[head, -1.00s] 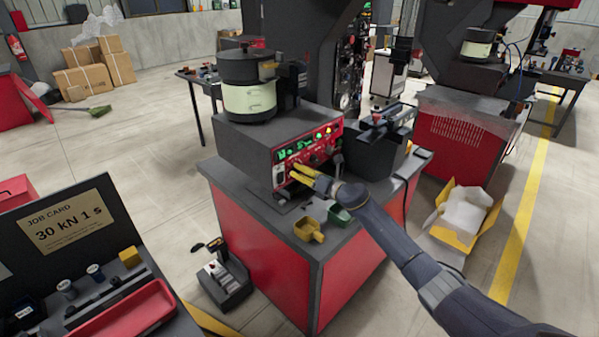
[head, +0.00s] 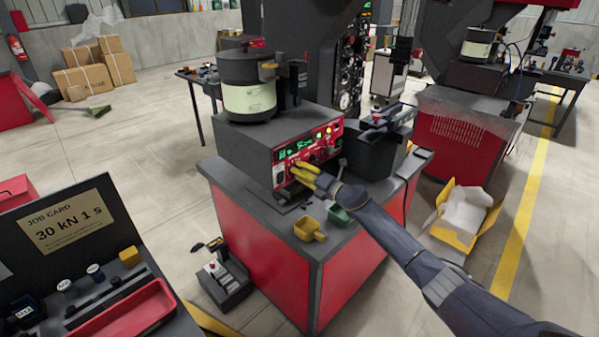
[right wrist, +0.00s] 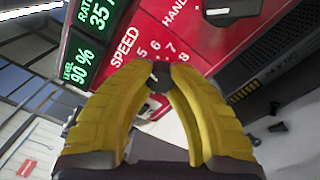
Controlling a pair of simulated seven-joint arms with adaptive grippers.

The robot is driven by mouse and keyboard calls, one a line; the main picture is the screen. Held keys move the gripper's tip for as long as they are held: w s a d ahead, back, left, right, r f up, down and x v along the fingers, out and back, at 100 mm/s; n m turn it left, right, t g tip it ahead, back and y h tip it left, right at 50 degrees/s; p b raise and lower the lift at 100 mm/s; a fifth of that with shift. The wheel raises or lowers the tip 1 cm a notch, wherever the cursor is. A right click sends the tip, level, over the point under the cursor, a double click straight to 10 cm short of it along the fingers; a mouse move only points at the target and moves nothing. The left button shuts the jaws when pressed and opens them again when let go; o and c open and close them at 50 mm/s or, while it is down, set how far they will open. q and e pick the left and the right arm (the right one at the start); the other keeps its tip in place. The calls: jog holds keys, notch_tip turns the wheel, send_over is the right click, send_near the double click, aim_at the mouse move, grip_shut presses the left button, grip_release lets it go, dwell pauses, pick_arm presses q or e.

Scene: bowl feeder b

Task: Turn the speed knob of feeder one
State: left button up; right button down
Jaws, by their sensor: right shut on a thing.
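Feeder one's control box (head: 240,146) stands on a red bench and carries a red panel (head: 308,150) with green displays and knobs. In the right wrist view the panel shows the word SPEED and a number scale. The dark speed knob (right wrist: 160,76) sits between my yellow right fingertips. My right gripper (head: 294,167) is shut on this knob at the lower part of the panel; it also shows in the right wrist view (right wrist: 160,70). The fingers hide most of the knob and part of its scale. My left gripper is not in view.
A bowl feeder (head: 250,98) sits on the box. A yellow scoop (head: 309,230) and a green scoop (head: 340,214) lie on the bench top below my arm. A dark HAND knob (right wrist: 230,10) is near my fingers. A yellow box (head: 462,214) stands on the floor at right.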

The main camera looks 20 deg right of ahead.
jog(key=shift+d, duration=0.15)
jog(key=c, duration=1.1)
grip_release()
jog(key=v, duration=1.2)
